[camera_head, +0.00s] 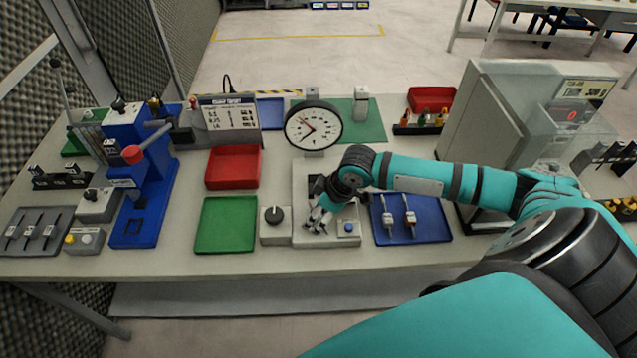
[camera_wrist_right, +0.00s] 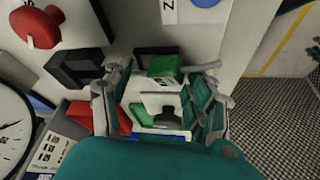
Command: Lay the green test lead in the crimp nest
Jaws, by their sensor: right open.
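The crimp nest is probably the pale fixture (camera_head: 300,239) with dark blocks (camera_wrist_right: 75,68) at the table's middle. My right gripper (camera_head: 315,222) hangs low over it, partly hiding its middle. In the wrist view my right gripper (camera_wrist_right: 160,98) is open, one finger on each side. A green block (camera_wrist_right: 165,65), probably part of the green test lead, shows between the fingertips beside a dark block. I cannot tell whether a finger touches it. Two pale leads (camera_head: 388,217) (camera_head: 410,218) lie in the blue tray (camera_head: 433,229). My left gripper is out of view.
A grey box with a black knob (camera_head: 274,217) and a green tray (camera_head: 222,228) stand left of the fixture. A red bin (camera_head: 233,168) and a round gauge (camera_head: 313,128) stand behind. A blue press (camera_head: 140,190) stands left; a grey machine (camera_head: 480,120) stands right.

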